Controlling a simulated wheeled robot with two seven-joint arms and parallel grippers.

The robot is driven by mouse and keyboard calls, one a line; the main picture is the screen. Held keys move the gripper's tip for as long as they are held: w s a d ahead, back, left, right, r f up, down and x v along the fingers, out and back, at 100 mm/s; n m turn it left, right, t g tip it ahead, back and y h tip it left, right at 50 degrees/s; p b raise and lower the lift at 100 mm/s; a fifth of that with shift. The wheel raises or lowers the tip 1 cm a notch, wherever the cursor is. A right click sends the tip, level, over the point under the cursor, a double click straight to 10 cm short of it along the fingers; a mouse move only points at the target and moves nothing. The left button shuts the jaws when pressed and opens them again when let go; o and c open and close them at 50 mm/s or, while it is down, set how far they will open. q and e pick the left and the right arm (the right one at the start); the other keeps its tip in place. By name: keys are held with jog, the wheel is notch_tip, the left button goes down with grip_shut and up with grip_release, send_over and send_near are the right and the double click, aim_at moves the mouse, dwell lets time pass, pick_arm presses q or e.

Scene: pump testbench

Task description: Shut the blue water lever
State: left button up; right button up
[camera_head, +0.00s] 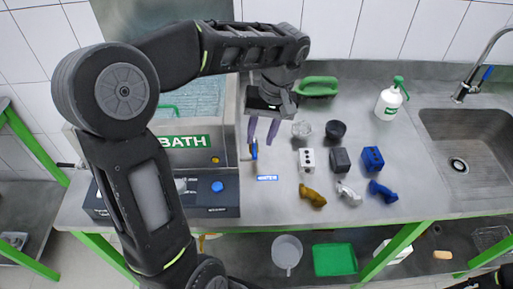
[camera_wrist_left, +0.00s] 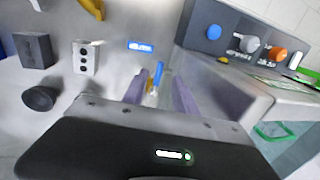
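The blue water lever (camera_head: 254,149) stands on a small brass-coloured valve at the right side of the bath unit, just behind the blue WATER label (camera_head: 267,178). My left gripper (camera_head: 263,130) points down over the bench beside the bath, with its two purple fingers apart and nothing held. In the head view the fingertips are just above and behind the lever. In the left wrist view the lever (camera_wrist_left: 159,74) shows in the gap between the fingers, beyond their tips, and contact is not visible. My right gripper cannot be made out.
The bath unit (camera_head: 187,142) stands directly left of the gripper. To the right are a glass beaker, a dark cup (camera_head: 336,130), several small blocks and figures, and a green-topped bottle (camera_head: 389,102). A sink (camera_head: 470,150) is at far right. The bench front is clear near the label.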

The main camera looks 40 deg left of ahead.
aim_at(255, 153)
pick_arm(q)
jog(key=f, duration=0.3)
jog(key=a+f+p, duration=0.1)
jog(key=f, duration=0.1)
jog(key=shift+s+f, duration=0.1)
jog(key=shift+s, duration=0.2)
jog(key=shift+d, duration=0.1)
grip_shut()
dwell(1.0)
